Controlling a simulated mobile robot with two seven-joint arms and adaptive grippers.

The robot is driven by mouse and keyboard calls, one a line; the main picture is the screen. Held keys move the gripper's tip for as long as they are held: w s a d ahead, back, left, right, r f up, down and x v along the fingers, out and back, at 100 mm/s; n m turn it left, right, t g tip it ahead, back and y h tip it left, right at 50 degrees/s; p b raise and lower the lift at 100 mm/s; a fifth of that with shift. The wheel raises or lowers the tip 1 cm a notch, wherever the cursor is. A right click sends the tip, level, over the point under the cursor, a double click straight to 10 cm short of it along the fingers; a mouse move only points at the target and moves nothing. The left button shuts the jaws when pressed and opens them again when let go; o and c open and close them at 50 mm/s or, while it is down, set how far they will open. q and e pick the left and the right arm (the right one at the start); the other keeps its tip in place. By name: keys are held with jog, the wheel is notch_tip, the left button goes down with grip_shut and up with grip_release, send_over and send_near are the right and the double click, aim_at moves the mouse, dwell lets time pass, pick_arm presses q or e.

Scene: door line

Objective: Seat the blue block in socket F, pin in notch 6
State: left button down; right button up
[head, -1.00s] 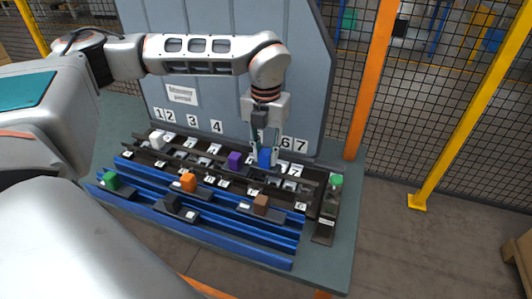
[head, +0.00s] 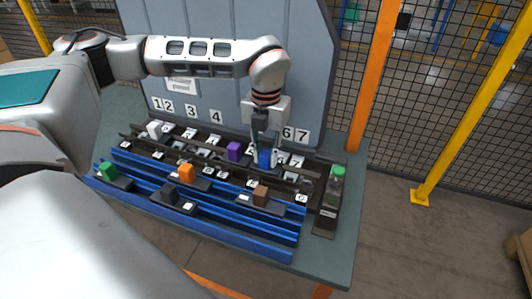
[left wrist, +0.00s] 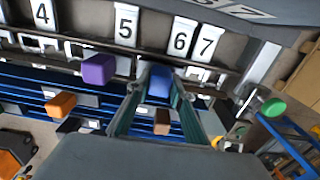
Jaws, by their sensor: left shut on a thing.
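The blue block (head: 265,158) is between the fingers of my left gripper (head: 266,154), which is shut on it. The block is over or at the dark rail, right of the purple block (head: 234,151) and in front of card 6 (head: 287,133). Its underside and pin are hidden, so I cannot tell whether it touches the socket. The letter of the socket under it is not readable. My right gripper is not in view.
A white block (head: 154,129) stands at the rail's left end. Green (head: 108,171), orange (head: 187,173), black (head: 171,193) and brown (head: 261,195) blocks sit on the blue rails in front. A green button (head: 338,170) is at the right. A grey panel stands behind.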

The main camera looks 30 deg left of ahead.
pick_arm(q)
jog(key=c, duration=1.7)
grip_release()
jog(key=shift+r, duration=0.2)
notch_tip(320, 180, up, 12)
jog(key=shift+f, duration=0.15)
